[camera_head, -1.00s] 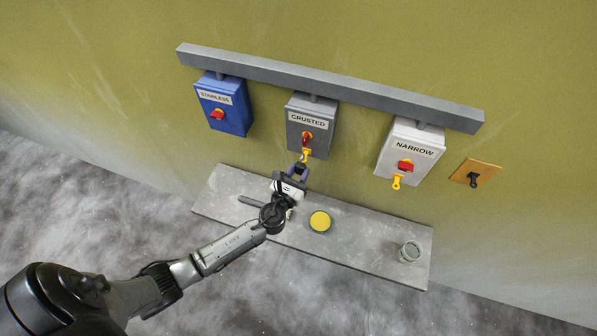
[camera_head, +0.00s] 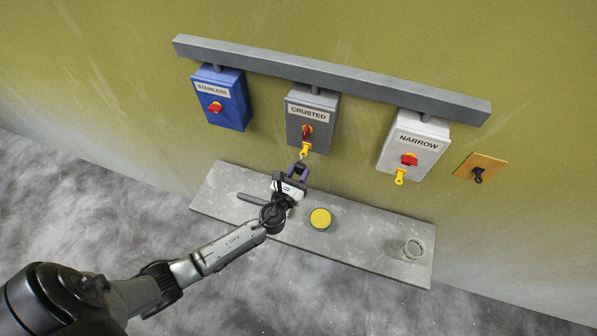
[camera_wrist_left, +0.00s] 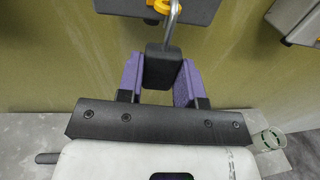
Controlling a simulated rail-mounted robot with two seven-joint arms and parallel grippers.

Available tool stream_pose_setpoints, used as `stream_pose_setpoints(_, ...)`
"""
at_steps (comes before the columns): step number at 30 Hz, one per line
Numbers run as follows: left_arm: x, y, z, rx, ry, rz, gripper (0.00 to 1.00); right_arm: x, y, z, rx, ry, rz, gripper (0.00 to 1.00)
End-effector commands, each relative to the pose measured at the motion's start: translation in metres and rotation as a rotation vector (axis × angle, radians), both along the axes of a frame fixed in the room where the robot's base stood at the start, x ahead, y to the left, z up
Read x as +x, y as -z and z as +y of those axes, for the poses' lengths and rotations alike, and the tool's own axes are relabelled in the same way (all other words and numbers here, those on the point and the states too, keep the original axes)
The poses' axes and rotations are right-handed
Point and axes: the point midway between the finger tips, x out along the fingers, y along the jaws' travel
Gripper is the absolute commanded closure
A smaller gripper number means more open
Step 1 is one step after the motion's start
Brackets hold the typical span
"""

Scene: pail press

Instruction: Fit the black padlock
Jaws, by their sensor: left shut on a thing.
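My left gripper (camera_head: 297,171) has purple fingers and is shut on the black padlock, just below the grey CRUSTED box (camera_head: 312,132). In the left wrist view the dark padlock body (camera_wrist_left: 163,66) sits between the fingers (camera_wrist_left: 162,80), with its metal shackle pointing up. The shackle top overlaps the yellow tab (camera_head: 305,149) under the box's red handle (camera_head: 307,131); that tab also shows in the left wrist view (camera_wrist_left: 160,6). I cannot tell whether the shackle passes through the tab or is in front of it. My right gripper is not in view.
A blue STAINLESS box (camera_head: 222,98) hangs left; a pale NARROW box (camera_head: 414,143) with a yellow tab hangs right. An orange wall plate (camera_head: 491,164) carries a black part. Below, a grey shelf (camera_head: 350,250) holds a yellow-topped round thing (camera_head: 320,218), a cup (camera_head: 413,248) and a dark bar (camera_head: 252,200).

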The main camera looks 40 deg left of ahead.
Motion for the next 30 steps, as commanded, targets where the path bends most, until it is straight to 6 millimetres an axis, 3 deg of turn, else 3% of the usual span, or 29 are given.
stream_pose_setpoints(3, 0.000, 0.000, 0.000, 0.000, 0.000, -0.001, 0.93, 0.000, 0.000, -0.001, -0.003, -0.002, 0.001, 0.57)
stream_pose_setpoints(4, 0.000, 0.000, 0.000, 0.000, 0.000, -0.001, 0.65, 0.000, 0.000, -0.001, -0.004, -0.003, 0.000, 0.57)
stream_pose_setpoints(13, 0.000, 0.000, 0.000, 0.000, 0.000, 0.000, 0.37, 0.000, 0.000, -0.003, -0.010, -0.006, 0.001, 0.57)
stream_pose_setpoints(25, 0.000, 0.000, 0.000, 0.000, 0.000, 0.001, 0.41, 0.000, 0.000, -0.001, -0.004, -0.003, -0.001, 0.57)
stream_pose_setpoints(30, -0.013, 0.000, -0.003, 0.001, 0.001, 0.001, 0.41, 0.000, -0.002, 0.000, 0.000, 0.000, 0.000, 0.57)
